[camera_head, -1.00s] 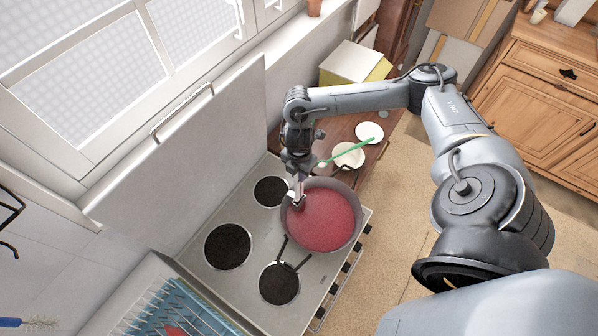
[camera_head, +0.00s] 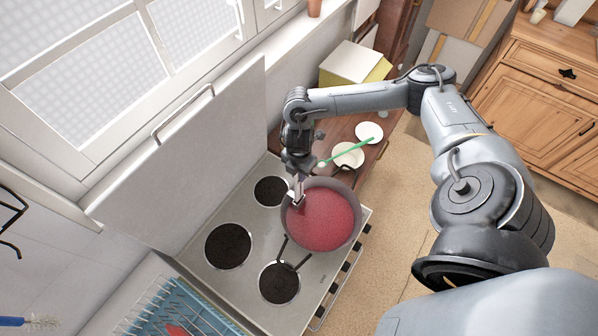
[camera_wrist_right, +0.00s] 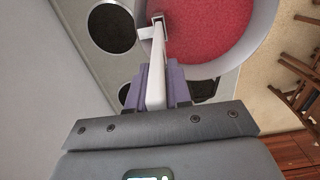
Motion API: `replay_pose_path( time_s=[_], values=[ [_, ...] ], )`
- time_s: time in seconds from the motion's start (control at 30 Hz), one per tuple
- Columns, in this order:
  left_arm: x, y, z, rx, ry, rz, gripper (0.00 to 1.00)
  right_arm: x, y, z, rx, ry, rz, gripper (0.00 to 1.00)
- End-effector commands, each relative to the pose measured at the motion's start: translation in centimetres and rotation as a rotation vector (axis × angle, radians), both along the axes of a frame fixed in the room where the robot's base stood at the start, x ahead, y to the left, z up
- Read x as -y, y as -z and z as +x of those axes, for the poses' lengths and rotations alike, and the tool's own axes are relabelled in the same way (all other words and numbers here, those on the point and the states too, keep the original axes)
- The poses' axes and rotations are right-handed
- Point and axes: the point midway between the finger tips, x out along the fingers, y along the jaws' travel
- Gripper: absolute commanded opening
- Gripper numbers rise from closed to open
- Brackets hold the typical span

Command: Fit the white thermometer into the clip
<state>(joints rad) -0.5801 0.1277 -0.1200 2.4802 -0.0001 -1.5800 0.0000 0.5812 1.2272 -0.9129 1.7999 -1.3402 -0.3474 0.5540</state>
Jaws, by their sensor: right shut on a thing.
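In the right wrist view, the white thermometer (camera_wrist_right: 157,82) stands between the two purple-grey fingers of the gripper (camera_wrist_right: 156,92) and reaches up to the pot's rim (camera_wrist_right: 240,55). A small white angled piece (camera_wrist_right: 147,33) shows at its far end by the rim; I cannot tell whether this is the clip or part of the thermometer, nor whether it is seated. My left gripper is out of view.
The pot stands on a stove (camera_head: 250,285) with several black burners (camera_head: 228,246). A raised white lid (camera_head: 180,165) stands behind the stove. A dark wooden table (camera_head: 375,150) with plates (camera_head: 369,133) and a green utensil (camera_head: 352,149) lies beyond the pot. A blue rack (camera_head: 175,305) is at the bottom.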

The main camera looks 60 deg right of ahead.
Motion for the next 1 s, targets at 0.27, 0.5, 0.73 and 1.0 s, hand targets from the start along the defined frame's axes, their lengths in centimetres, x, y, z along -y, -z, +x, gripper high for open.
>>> replay_pose_path(
  time_s=[0.27,0.5,0.73,1.0],
  values=[
    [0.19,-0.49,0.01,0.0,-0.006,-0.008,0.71,-0.02,-0.05,0.02,0.0,0.001,0.0,0.0],
    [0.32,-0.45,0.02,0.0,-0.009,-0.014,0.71,-0.02,-0.01,0.02,0.0,0.0,0.0,0.0],
    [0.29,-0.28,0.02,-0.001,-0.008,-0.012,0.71,-0.02,0.23,0.01,0.0,0.0,0.0,0.0],
    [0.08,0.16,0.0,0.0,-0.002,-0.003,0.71,-0.04,0.88,0.0,0.0,0.0,0.0,0.0]
  ],
)
